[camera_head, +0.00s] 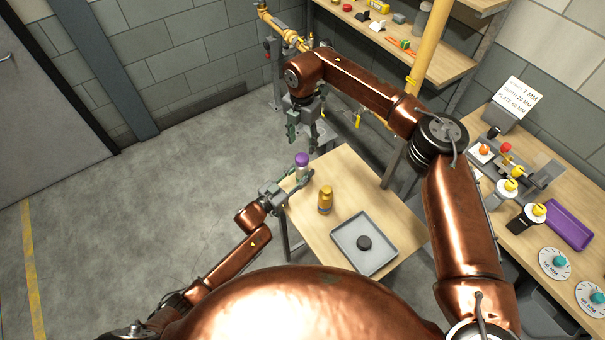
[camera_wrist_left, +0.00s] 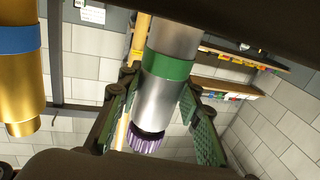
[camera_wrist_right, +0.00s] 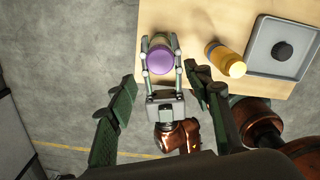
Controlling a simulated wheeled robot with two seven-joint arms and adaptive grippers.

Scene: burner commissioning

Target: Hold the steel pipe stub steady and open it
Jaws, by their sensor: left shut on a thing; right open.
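The steel pipe stub (camera_head: 303,175) stands upright at the table's far left corner, with a purple cap (camera_head: 301,159) on top. In the left wrist view the stub (camera_wrist_left: 158,103) is a silver cylinder with a green band, and its ribbed purple cap (camera_wrist_left: 147,140) shows at the end. My left gripper (camera_head: 297,181) is shut around the stub's body. My right gripper (camera_head: 304,140) is open and empty, above and beyond the stub. In the right wrist view the purple cap (camera_wrist_right: 160,60) lies ahead between my right gripper's fingers (camera_wrist_right: 160,95), apart from them.
A brass cylinder (camera_head: 325,200) with a band stands beside the stub on the wooden table (camera_head: 310,226). A grey tray (camera_head: 343,244) holding a dark round piece (camera_head: 364,242) lies nearer. A yellow pipe (camera_head: 425,55) rises behind my right arm. A bench with a purple tray (camera_head: 570,228) stands at right.

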